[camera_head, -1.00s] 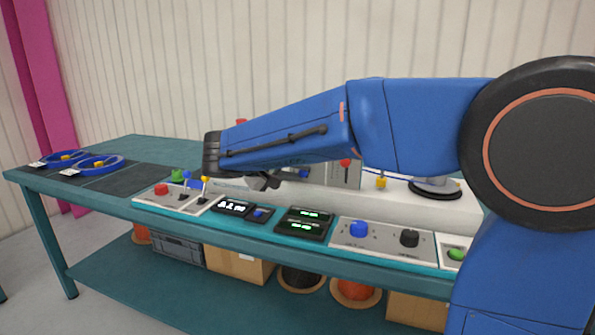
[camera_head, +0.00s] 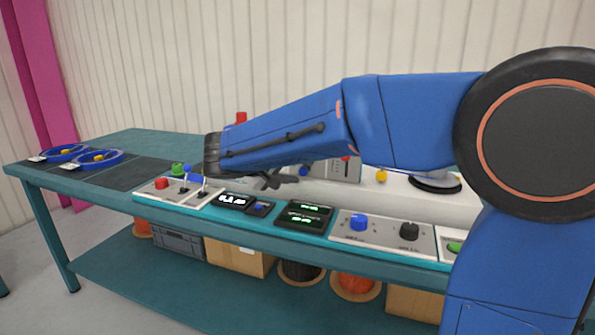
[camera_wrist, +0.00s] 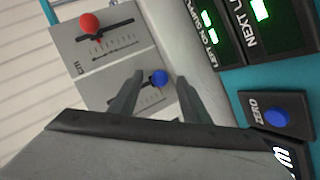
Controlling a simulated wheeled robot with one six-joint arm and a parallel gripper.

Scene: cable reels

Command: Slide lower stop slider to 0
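A grey slider panel (camera_wrist: 97,62) with two slots and printed scales fills the upper left of the wrist view. One slot carries a red knob (camera_wrist: 89,24), the other a blue knob (camera_wrist: 159,77); the scale numbers are too small to read. In the head view, the panel (camera_head: 338,176) stands behind the instruments, with the blue knob (camera_head: 304,171) lower and left of the red one. My gripper (camera_wrist: 160,80) is open, its fingers either side of the blue knob in the wrist view. I cannot tell whether they touch it.
A ZERO button (camera_wrist: 276,118) and green-lit displays (camera_wrist: 208,24) lie right of my fingers. On the bench, a switch box (camera_head: 176,190) is left and a knob panel (camera_head: 384,236) right. Blue reels (camera_head: 97,160) lie far left. My arm hides part of the back row.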

